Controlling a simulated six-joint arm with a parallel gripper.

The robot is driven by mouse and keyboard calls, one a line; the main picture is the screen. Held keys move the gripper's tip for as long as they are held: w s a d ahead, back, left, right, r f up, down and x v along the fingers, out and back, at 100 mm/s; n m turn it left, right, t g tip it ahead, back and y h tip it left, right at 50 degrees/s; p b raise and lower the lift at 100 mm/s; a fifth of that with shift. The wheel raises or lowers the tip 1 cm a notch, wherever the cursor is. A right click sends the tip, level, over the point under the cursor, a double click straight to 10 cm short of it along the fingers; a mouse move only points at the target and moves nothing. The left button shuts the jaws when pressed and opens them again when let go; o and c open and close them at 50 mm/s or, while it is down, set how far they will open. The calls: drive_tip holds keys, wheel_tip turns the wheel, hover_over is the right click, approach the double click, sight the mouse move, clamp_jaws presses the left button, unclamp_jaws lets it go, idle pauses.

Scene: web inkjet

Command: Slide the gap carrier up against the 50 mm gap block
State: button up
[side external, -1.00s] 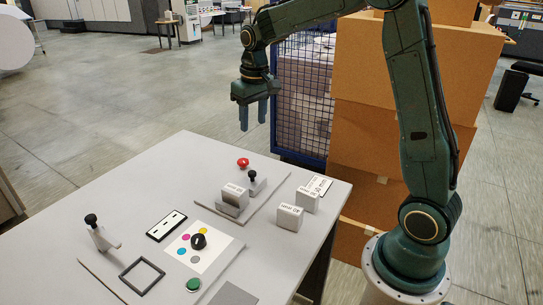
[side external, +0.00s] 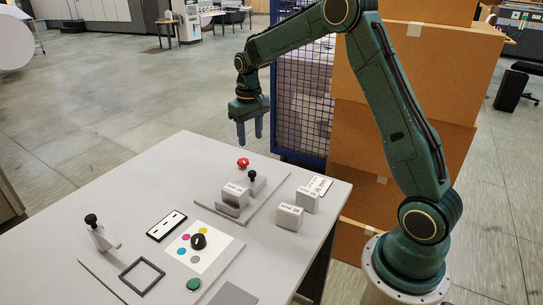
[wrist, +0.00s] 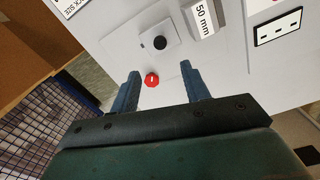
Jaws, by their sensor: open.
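The gap carrier, with its black knob (side external: 252,175), stands on a grey base plate (side external: 262,204). The labelled gap block (side external: 235,194) is on the same plate beside it, toward the left front. In the wrist view the block reads 50 mm (wrist: 203,16), and the carrier's round black knob (wrist: 160,42) is to its left. I cannot tell the exact gap between them. My gripper (side external: 249,136) is open and empty, in the air above the table's far side. In the wrist view its fingers (wrist: 160,75) point toward the carrier and do not touch it.
A red button (side external: 242,162) is behind the plate and shows between my fingers. A 40 mm block (side external: 288,218) and another block (side external: 307,201) stand at right. A colour-dot card with a black knob (side external: 198,241) and a black frame (side external: 142,274) occupy the front.

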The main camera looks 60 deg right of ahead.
sight(252, 172)
wheel_tip(252, 172, down, 12)
drive_tip(key=shift+f, duration=0.1)
idle(0.5)
